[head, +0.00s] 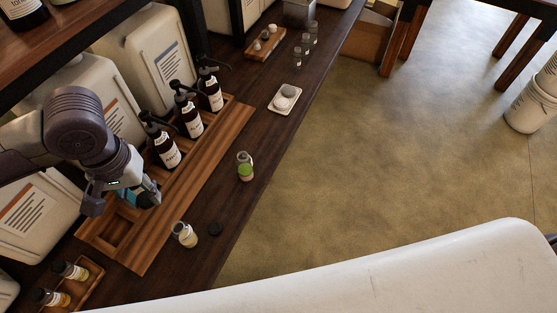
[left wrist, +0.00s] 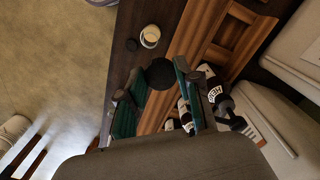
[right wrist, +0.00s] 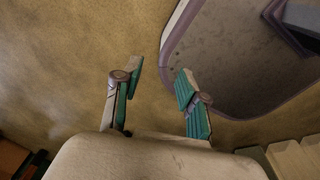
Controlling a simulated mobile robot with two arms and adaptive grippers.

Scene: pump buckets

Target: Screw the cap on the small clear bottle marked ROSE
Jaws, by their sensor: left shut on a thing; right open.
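A small clear bottle (head: 185,234) with pale yellowish contents stands open near the counter edge; it also shows in the left wrist view (left wrist: 150,36). A dark cap (head: 215,229) lies beside it, apart from it. Another small bottle (head: 245,166) with a green patch stands farther along; I cannot read which is marked ROSE. My left gripper (head: 150,194) is shut on a round black cap (left wrist: 160,73), above the wooden rack and left of the open bottle. The held cap is hidden in the head view. My right gripper (right wrist: 157,84) is open and empty, over the floor.
Several dark pump bottles (head: 190,117) stand in the wooden rack (head: 197,172), with large white canisters (head: 161,60) behind. A small tray (head: 84,287) with bottles is at bottom left. A white dish (head: 285,99) is farther along.

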